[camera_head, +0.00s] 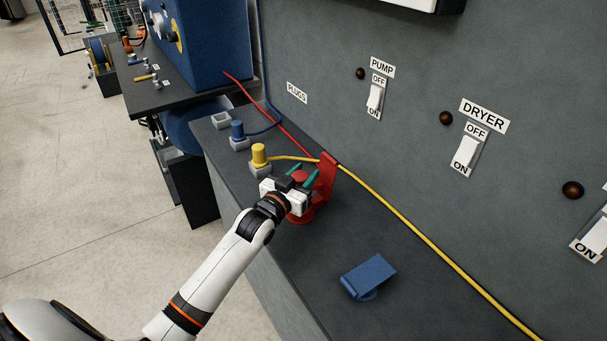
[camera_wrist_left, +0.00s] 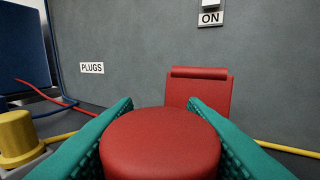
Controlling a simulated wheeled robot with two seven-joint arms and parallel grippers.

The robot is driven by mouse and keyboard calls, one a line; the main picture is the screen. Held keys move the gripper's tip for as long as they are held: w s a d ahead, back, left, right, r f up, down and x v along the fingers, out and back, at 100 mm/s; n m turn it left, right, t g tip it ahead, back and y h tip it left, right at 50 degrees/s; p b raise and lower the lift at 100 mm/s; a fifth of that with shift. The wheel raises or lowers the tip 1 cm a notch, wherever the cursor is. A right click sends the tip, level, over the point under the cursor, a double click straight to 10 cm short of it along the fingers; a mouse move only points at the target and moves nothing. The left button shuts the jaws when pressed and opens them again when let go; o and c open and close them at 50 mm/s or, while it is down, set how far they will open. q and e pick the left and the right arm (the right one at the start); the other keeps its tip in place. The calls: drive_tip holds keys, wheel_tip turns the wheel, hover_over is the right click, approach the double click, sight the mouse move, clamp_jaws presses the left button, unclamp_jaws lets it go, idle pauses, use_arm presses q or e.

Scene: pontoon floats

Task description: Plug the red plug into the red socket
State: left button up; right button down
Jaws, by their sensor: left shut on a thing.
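My left gripper (camera_head: 303,175) is shut on the red plug (camera_head: 299,177), with one teal finger on each side. The plug's round red top (camera_wrist_left: 160,145) fills the lower middle of the left wrist view. The red socket (camera_head: 300,216) is directly below the plug on the dark counter. Its red lid (camera_head: 326,180) stands open behind the plug and also shows in the left wrist view (camera_wrist_left: 205,90). The gripper hides the join between plug and socket, so I cannot tell how deep the plug sits. My right gripper is not in view.
A yellow cable (camera_head: 420,236) crosses the counter along the wall. A blue lidded socket (camera_head: 368,277) is nearer. Switches line the grey wall (camera_head: 330,60).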

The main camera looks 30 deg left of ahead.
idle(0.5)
use_arm(q)
drive_tip(key=shift+f+b, duration=1)
drive_tip(key=shift+f, duration=1)
drive_tip(key=o, duration=1.1)
drive_tip(key=shift+s, duration=0.15)
drive_tip(key=s, duration=0.3)
drive_tip(key=s+b, duration=0.1)
drive_tip(key=s, duration=0.6)
drive_tip(key=shift+s+a+b, duration=0.15)
drive_tip(key=shift+a+b, duration=0.2)
drive_tip(key=shift+a, duration=0.05)
drive_tip(key=shift+s+a+r, duration=0.1)
drive_tip(key=shift+s, duration=0.65)
